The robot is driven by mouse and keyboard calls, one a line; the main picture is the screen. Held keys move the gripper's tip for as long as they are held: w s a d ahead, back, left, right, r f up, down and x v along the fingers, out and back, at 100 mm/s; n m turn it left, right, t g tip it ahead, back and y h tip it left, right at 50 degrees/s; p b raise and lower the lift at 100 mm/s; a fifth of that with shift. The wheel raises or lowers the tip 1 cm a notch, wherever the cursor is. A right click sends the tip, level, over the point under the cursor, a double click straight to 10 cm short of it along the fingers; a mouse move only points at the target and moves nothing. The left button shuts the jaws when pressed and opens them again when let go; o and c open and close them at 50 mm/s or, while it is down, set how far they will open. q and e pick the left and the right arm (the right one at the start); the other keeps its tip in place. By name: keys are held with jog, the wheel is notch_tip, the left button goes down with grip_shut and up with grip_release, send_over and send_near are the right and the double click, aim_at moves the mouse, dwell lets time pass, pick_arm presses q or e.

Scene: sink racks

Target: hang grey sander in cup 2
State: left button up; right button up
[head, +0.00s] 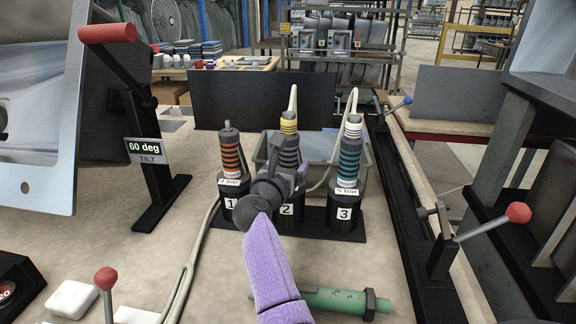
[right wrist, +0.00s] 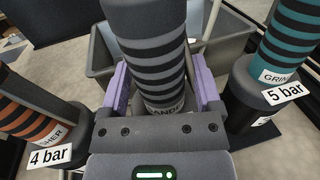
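The grey sander (head: 289,149), with dark bands and a yellow-and-white top, stands upright over cup 2 (head: 289,214), in line with the tools on either side. Its lower end and the cup's mouth are hidden behind my right gripper (head: 279,181). In the right wrist view the sander (right wrist: 152,42) stands between the purple fingers of my right gripper (right wrist: 162,88), one close on each side. I cannot tell whether they press on it. My left gripper is not in view.
An orange-banded tool (head: 229,156) stands in cup 1 (head: 229,203); a teal-banded tool (head: 349,152) stands in cup 3 (head: 345,211). A grey bin (head: 367,178) is behind. A green cylinder (head: 340,299) lies in front. Red-knobbed levers (head: 490,221) flank the bench.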

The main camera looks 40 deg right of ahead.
jog(key=shift+o, duration=0.9)
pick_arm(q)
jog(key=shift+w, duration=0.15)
pick_arm(e)
jog(key=shift+f, duration=0.1)
jog(key=shift+s+a, duration=0.1)
jog(key=shift+a, duration=0.15)
pick_arm(q)
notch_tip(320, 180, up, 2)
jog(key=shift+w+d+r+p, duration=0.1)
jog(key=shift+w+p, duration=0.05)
jog(key=shift+p, duration=1)
pick_arm(e)
jog(key=v, duration=0.9)
jog(key=shift+a, duration=0.2)
jog(key=shift+s, duration=0.1)
